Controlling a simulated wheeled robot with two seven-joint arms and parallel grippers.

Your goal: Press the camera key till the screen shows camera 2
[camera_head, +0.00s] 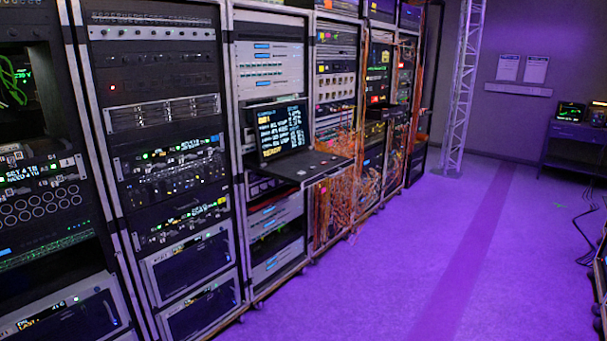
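A lit screen (282,130) stands upright at the back of a black pull-out shelf (318,172) in the third rack from the left. It shows white lines of text, with a small yellow block at upper left and a yellow word at the bottom. The text is too small to read surely, so I cannot tell which camera it shows. Several small marks or keys lie on the shelf in front of the screen; I cannot tell which is the camera key. Neither of my grippers is in view.
A row of equipment racks (165,115) runs from the left into the distance. Orange cables (335,205) hang beside and beyond the shelf. The purple-lit floor (400,265) is clear in the middle. A table (575,130) with devices and a truss post (463,85) stand farther back.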

